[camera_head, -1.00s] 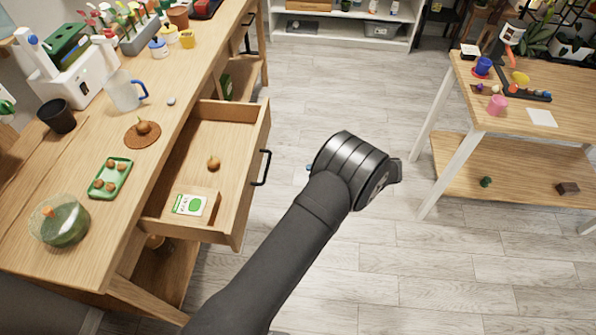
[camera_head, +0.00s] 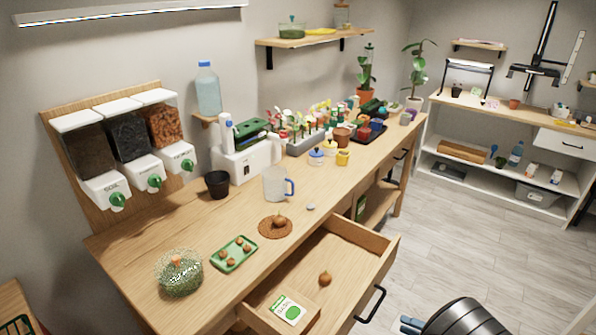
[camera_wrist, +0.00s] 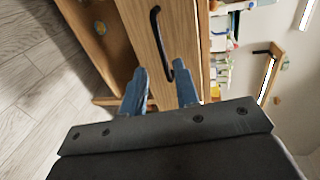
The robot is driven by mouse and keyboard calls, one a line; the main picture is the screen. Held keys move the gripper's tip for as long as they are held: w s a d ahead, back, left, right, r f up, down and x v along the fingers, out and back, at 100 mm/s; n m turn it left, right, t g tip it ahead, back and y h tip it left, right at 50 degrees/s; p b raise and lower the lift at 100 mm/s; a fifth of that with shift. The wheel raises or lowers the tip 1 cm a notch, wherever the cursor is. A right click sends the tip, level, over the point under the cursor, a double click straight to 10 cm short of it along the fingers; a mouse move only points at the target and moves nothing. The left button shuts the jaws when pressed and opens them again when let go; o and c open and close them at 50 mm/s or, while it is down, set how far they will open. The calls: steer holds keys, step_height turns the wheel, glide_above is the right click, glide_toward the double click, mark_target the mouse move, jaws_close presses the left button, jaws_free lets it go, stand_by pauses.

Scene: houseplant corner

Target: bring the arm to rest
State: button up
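My gripper (camera_wrist: 160,90) shows in the wrist view with two blue fingers apart and nothing held between them. Beyond the fingertips is the wooden drawer front with its black bar handle (camera_wrist: 159,42); the fingers look apart from it. In the head view, my dark wrist is at the bottom right edge, and a blue finger (camera_head: 411,325) pokes out to its left. The rest of my arm is out of that view. The open drawer (camera_head: 368,243) is left of my gripper. It holds a brown bulb (camera_head: 325,279) and a green-and-white packet (camera_head: 289,308).
The workbench (camera_head: 140,248) carries a green tray (camera_head: 235,254) of bulbs, a round coaster (camera_head: 270,233) with one bulb, a clear jug (camera_head: 274,185), a black pot (camera_head: 217,185) and a glass bowl (camera_head: 180,272). A white shelf unit (camera_head: 500,178) stands at the back right. Floor between is clear.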

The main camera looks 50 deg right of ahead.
mark_target(373, 310)
steer(key=x, duration=1.1)
steer(key=v, duration=1.7)
steer(key=shift+s, duration=0.2)
steer(key=shift+w, duration=0.1)
steer(key=shift+x, duration=8.7)
